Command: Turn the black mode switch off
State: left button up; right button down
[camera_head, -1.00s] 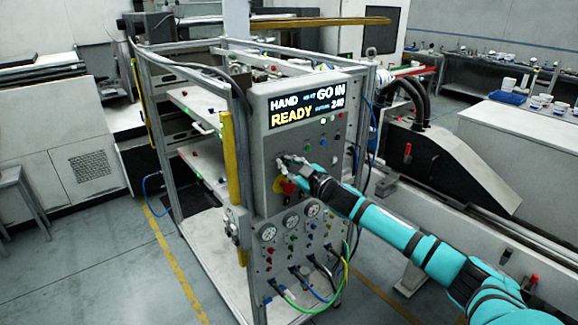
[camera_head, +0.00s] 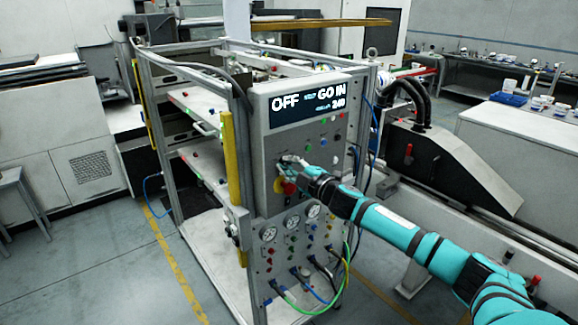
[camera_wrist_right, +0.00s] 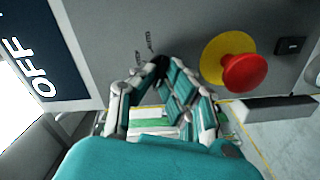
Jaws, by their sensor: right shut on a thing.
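The control panel (camera_head: 262,147) stands on the front of the metal frame. Its display (camera_head: 300,104) reads "OFF", "GO IN" and "240". My right gripper (camera_head: 284,160) is at the panel's left side, shut on the black mode switch, which its fingers mostly hide. In the right wrist view the gripper (camera_wrist_right: 160,66) closes at the panel face, with a dark bit of the switch between the fingertips and "AUTO" lettering beside it. A red mushroom button on a yellow disc (camera_wrist_right: 228,58) sits close beside the fingers. My left gripper is not in view.
Small coloured buttons (camera_head: 323,141) are on the panel right of the gripper. Gauges (camera_head: 292,222) and green and blue hoses (camera_head: 300,308) are below it. A grey machine with a sloped cover (camera_head: 440,165) stands to the right.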

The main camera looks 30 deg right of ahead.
dwell(0.4)
jog(key=c, duration=1.4)
grip_release()
jog(key=shift+c, duration=0.2)
jog(key=s, duration=1.2)
jog(key=shift+d, duration=0.45)
